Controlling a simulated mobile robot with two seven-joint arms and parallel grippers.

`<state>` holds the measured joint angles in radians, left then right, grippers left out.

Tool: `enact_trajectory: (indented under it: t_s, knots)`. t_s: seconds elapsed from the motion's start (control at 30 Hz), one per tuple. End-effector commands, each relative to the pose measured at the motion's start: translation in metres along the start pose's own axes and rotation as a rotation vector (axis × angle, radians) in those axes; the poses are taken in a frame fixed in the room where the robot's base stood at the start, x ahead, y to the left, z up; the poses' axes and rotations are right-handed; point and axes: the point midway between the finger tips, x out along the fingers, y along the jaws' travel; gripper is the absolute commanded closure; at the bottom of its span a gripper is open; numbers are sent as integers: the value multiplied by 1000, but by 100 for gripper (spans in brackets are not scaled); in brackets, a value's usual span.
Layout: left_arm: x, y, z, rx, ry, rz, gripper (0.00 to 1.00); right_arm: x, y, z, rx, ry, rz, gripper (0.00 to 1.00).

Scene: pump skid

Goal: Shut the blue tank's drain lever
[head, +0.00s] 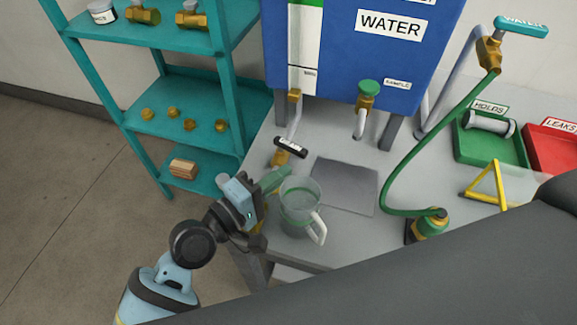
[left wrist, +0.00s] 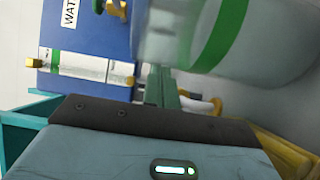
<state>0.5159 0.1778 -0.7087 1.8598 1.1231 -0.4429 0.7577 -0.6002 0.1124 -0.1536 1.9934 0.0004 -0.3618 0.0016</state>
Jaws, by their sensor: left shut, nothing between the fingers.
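The blue tank (head: 335,70) stands at the back of the bench, with a "WATER" label. Its drain pipe comes down at the left to a brass valve (head: 281,158) with a black drain lever (head: 291,147). The lever appears to lie crosswise over the pipe. My left gripper (head: 275,180) has its green fingers shut and empty, just in front of the valve and beside a clear jug (head: 302,207). In the left wrist view the fingers (left wrist: 160,85) point toward the tank (left wrist: 100,35), and the jug (left wrist: 210,45) looms close. My right gripper is out of view.
A grey mat (head: 343,187) lies right of the jug. A green-handled sample tap (head: 367,95) hangs from the tank. A green hose (head: 405,148) runs to the right. A teal shelf (head: 145,60) stands left. My dark body part covers the bottom right.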

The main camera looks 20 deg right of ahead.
Motion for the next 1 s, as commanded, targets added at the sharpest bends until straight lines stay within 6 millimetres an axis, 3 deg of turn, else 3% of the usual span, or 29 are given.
enact_trajectory:
  t_s: [0.1, 0.33, 1.0]
  knots:
    - [-20, -2, 0, -1, 1, -3, 100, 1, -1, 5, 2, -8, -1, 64]
    - [-43, -2, 0, -1, 1, -1, 100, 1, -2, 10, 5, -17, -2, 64]
    - [-45, 0, 0, 0, 1, 0, 100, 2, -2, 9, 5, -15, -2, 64]
